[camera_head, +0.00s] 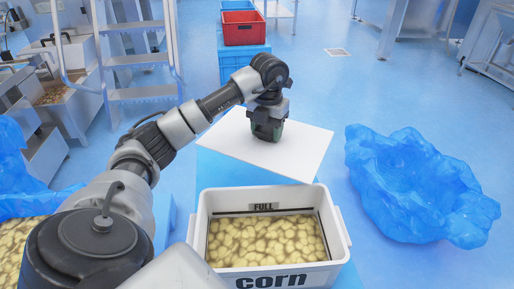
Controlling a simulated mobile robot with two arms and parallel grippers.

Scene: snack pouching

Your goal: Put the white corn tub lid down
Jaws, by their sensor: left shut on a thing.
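The white lid (298,151) is a flat rectangular panel, seen just behind the corn tub and turned a little askew to it. My left gripper (267,130) is over the lid, pointing down, and is shut on it. The fingertips are largely hidden by the gripper body. I cannot tell whether the lid touches a surface below. The white corn tub (342,226) stands in front, open on top, with "corn" on its front and a "FULL" mark inside. Yellowish pieces (265,240) fill much of it. My right gripper is not in view.
A blue plastic bag (415,190) lies crumpled to the right. Another blue bag and more yellow pieces are at the left edge. A red crate (244,28) sits on a blue crate (240,62) at the back. Metal steps (138,60) stand back left. Open blue floor lies beyond the lid.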

